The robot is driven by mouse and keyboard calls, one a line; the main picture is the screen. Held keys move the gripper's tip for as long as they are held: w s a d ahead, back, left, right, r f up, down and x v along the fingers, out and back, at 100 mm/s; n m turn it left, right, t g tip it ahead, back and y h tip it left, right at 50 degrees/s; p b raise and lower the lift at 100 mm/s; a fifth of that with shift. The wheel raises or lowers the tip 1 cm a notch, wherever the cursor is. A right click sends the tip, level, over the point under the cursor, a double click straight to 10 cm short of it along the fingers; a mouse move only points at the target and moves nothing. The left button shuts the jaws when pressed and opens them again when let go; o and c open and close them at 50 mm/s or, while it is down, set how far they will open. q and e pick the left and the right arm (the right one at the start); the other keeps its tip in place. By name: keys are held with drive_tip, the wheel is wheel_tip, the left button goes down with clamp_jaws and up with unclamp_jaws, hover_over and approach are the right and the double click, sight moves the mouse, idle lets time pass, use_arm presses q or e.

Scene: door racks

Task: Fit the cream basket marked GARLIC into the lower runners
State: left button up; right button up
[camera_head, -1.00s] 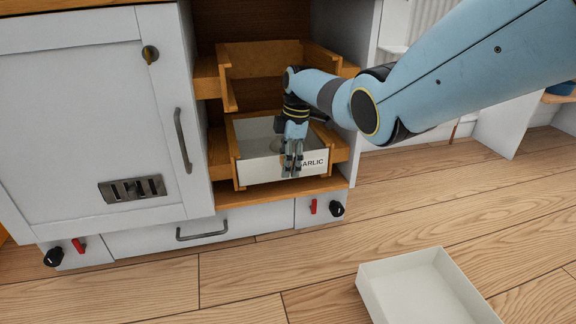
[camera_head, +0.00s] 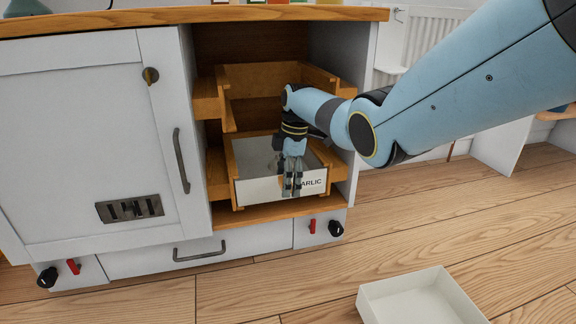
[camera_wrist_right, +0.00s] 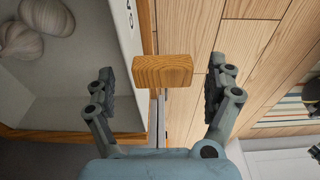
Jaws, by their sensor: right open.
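The cream basket (camera_head: 258,190) stands in the lower opening of the cabinet, between the wooden lower runners (camera_head: 218,180). In the right wrist view the open fingers stand either side of a wooden end piece (camera_wrist_right: 162,72), without visible contact. The basket (camera_wrist_right: 125,50) lies to their left there, with pale bulbs (camera_wrist_right: 45,25) inside. Whether the basket is fully seated cannot be told. My left gripper is out of view.
Empty wooden upper runners (camera_head: 262,80) sit above the basket. A closed cabinet door (camera_head: 85,140) stands to the left, and a drawer (camera_head: 200,250) is below. An open white box (camera_head: 415,298) lies on the floor at front right. Most of the wood floor is clear.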

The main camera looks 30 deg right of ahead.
wheel_tip(320, 180, up, 11)
drive_tip(key=d, duration=0.1)
drive_tip(key=shift+s+d+r, duration=0.15)
drive_tip(key=shift+s+d, duration=0.1)
drive_tip(key=shift+d, duration=0.05)
idle(0.4)
